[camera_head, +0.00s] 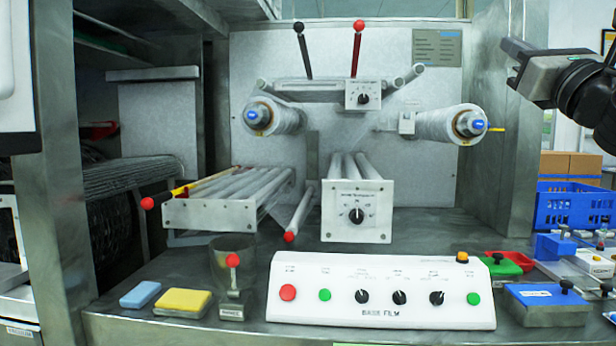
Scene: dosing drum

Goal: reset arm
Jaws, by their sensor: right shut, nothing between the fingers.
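My right gripper (516,52) is at the upper right, high above the work surface. It is shut and empty, its tip pointing left, clear of everything around it. My right arm runs off the right edge of the picture. My left gripper does not show. Below, a white control panel (380,290) marked "BASE FILM" stands on the metal bench. It carries a red button, green buttons and several black knobs.
Film rolls (440,125) and rollers sit on the grey back plate. Two levers (357,48) stick up at the top. A blue sponge (140,295), a yellow sponge (183,302), a blue box (545,303) and a blue crate (572,208) stand around the panel.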

